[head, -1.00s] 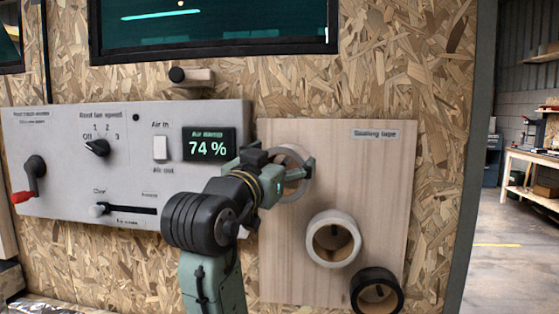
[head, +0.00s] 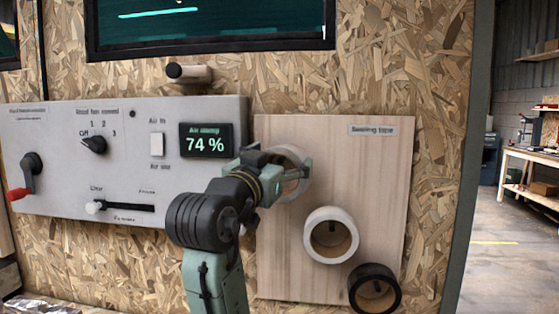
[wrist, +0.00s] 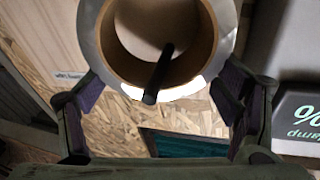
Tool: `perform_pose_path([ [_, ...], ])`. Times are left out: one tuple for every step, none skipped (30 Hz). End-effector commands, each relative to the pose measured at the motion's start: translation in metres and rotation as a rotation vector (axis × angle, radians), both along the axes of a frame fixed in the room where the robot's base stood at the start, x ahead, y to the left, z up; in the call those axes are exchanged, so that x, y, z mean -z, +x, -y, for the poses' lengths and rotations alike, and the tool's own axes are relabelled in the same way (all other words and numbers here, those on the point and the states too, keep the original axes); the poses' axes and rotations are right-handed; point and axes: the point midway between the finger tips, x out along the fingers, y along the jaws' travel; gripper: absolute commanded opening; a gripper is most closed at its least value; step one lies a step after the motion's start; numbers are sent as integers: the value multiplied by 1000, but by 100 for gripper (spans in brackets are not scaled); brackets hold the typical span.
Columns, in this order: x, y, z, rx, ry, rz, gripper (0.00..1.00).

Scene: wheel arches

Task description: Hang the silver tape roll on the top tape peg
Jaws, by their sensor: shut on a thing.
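My gripper (head: 282,172) is at the upper left of the wooden board (head: 375,175) labelled "Sealing tape". It is shut on the silver tape roll (head: 292,151). In the wrist view, the roll (wrist: 90,35) sits between the two fingers (wrist: 160,92), its pale rim around a brown core. A dark peg (wrist: 158,78) shows within the hole of the roll, so the roll appears to be around it. How far along the peg the roll sits is hard to tell. In the head view the gripper hides part of the roll and this peg.
A white roll (head: 312,230) and a black roll (head: 356,284) hang lower right on the board, each with a dark peg inside. The control panel (head: 60,150), with its display (head: 206,141) reading 74 %, is close on the left.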

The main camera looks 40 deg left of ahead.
Motion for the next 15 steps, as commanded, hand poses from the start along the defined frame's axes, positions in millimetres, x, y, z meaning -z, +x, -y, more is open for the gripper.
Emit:
perform_pose_path([
  [-1, 0, 0, 0, 0, 1, 44],
  [0, 0, 0, 0, 0, 1, 44],
  [-1, 0, 0, 0, 0, 1, 83],
  [-1, 0, 0, 0, 0, 1, 85],
  [-1, 0, 0, 0, 0, 1, 87],
  [0, 0, 0, 0, 0, 1, 90],
  [0, 0, 0, 0, 0, 1, 92],
  [0, 0, 0, 0, 0, 1, 94],
  [0, 0, 0, 0, 0, 1, 96],
  [0, 0, 0, 0, 0, 1, 98],
  [0, 0, 0, 0, 0, 1, 100],
  [0, 0, 0, 0, 0, 1, 100],
  [0, 0, 0, 0, 0, 1, 100],
  [0, 0, 0, 0, 0, 1, 100],
  [0, 0, 0, 0, 0, 1, 100],
])
